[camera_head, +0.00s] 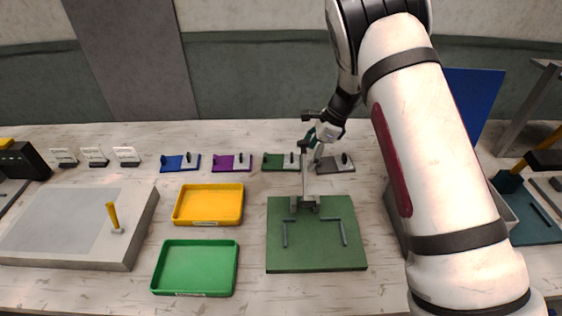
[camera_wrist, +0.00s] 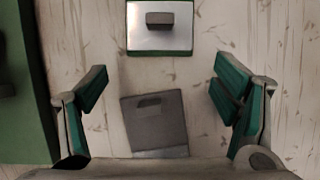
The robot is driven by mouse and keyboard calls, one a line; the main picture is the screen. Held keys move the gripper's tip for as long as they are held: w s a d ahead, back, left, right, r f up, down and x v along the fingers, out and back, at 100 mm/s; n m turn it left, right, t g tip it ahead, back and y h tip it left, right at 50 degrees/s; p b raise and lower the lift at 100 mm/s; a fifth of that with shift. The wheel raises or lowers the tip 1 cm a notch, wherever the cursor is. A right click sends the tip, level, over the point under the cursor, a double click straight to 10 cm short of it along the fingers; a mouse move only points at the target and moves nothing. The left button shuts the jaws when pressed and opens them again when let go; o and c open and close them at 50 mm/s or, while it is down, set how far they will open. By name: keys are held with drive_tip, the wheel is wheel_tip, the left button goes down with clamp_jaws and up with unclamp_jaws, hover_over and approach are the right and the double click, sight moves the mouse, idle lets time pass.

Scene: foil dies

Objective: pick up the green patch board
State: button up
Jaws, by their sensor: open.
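The green patch board (camera_head: 272,162) lies on the table in a row of small boards, third from the left, with a silver plate and a dark knob on its right part. In the wrist view its silver plate with a green edge (camera_wrist: 160,49) shows at the top, cut off by the frame. My gripper (camera_head: 314,147) is above the row, just right of the green board. In the wrist view its green-padded fingers (camera_wrist: 160,88) are spread wide with nothing between them. Below the gap lies the grey board (camera_wrist: 155,122), apart from the fingers.
The grey board (camera_head: 342,165) is right of the green one; purple (camera_head: 220,162) and blue (camera_head: 172,164) boards are left. A green mat (camera_head: 315,255) with a grey fixture (camera_head: 305,203) is in front. Yellow (camera_head: 208,206) and green (camera_head: 196,268) trays stand left of it.

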sight(292, 154)
drive_tip(key=a, duration=0.1)
drive_tip(key=a+p, duration=0.1)
drive_tip(key=a, duration=0.3)
drive_tip(key=shift+w+a+f, duration=0.1)
drive_tip(key=shift+f, duration=0.25)
drive_tip(key=shift+w+f, duration=0.1)
drive_tip(key=shift+f, duration=0.1)
drive_tip(key=shift+a, duration=0.1)
drive_tip(key=c, duration=1.2)
